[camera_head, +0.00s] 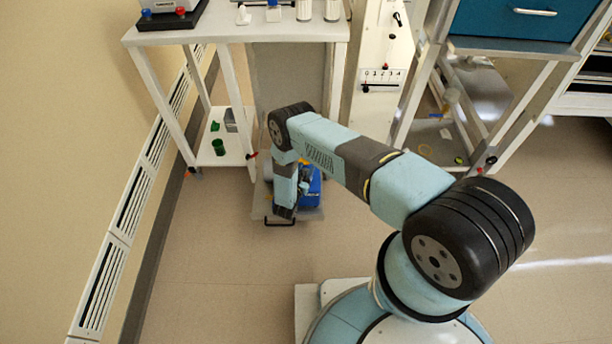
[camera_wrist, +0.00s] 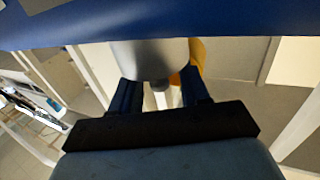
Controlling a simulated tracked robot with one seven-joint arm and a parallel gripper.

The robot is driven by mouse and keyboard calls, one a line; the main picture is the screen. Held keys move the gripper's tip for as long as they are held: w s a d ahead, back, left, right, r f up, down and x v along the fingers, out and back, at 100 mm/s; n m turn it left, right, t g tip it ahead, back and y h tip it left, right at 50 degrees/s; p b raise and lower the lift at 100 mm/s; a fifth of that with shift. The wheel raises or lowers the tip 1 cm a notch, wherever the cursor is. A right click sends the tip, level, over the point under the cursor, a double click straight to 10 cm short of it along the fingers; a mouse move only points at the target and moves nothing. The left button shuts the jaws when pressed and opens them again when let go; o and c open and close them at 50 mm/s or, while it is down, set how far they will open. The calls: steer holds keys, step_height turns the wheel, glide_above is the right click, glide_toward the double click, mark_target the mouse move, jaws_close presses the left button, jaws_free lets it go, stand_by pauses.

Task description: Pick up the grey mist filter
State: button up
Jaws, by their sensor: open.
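A smooth grey rounded piece (camera_wrist: 148,58), which looks like the grey mist filter, shows in the upper middle of the wrist view. My gripper (camera_wrist: 158,80) is open, with its two dark blue fingers on either side of the piece's lower end. I cannot tell whether they touch it. The blue bin (camera_wrist: 245,18) crosses the top of the wrist view and hides the piece's upper part. In the head view the blue bin (camera_head: 312,192) sits on a low grey platform beside my forearm, and my arm largely hides the gripper and the grey piece there.
A yellow piece (camera_wrist: 198,56) is right behind the grey piece. A white table (camera_head: 235,30) stands at the back left; its lower shelf holds a green cup (camera_head: 219,147) and a small grey block (camera_head: 230,121). A blue-drawer bench (camera_head: 530,25) is at the right. Floor at left front is clear.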

jaws_close()
stand_by(0.4)
